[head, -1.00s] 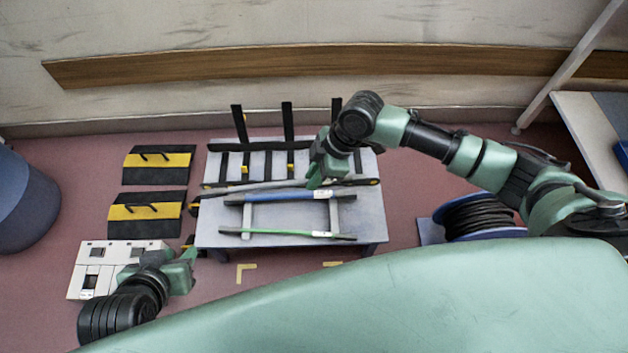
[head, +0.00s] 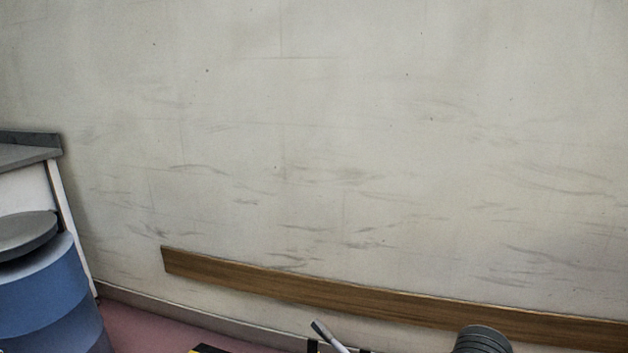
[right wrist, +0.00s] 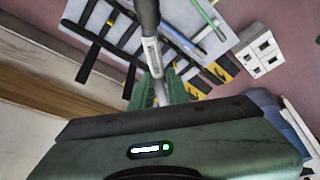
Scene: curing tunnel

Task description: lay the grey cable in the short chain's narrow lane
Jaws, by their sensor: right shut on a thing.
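In the right wrist view my right gripper (right wrist: 163,90) is shut on the grey cable (right wrist: 159,92). The cable runs up the picture from the fingers, past a white label, to a thick dark end. In the head view a pale rod with a dark tip, apparently the grey cable (head: 329,336), slants up at the bottom edge. The black chain frame (right wrist: 103,42) with crosspieces lies left of the cable in the wrist view, on the pale table. I cannot tell its narrow lane, and the cable hides part of it. My left gripper is out of view.
The blue cable (right wrist: 183,47) and green cable (right wrist: 205,14) lie right of the grey one. Beyond are black-and-yellow ramps (right wrist: 222,71) and a white box (right wrist: 262,53). In the head view a blue bin (head: 45,300) stands left, and a wooden rail (head: 380,297) crosses the wall.

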